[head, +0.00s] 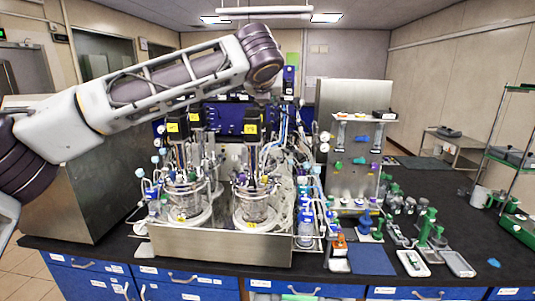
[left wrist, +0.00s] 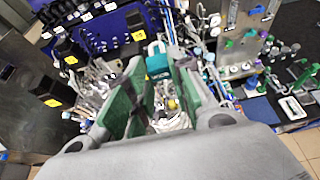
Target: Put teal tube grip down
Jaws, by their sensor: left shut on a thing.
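The teal tube grip (left wrist: 157,64) shows in the left wrist view as a small teal block between the far ends of my green-padded fingers. My left gripper (left wrist: 158,76) is shut on it and holds it over the bioreactor area; whether the grip touches anything below, I cannot tell. In the head view my left arm reaches across from the left, and the gripper and held grip are hidden behind its wrist. The twin bioreactors, a left vessel (head: 186,203) and a right vessel (head: 252,208), stand in a steel tray (head: 205,245). My right gripper is not in view.
Tubing and bottles crowd the tray's right side. A steel panel (head: 352,180) with coloured fittings stands to the right. A blue mat (head: 372,261), green-handled tools (head: 428,228) and a small teal piece (head: 494,263) lie on the black bench. The bench's far right has free room.

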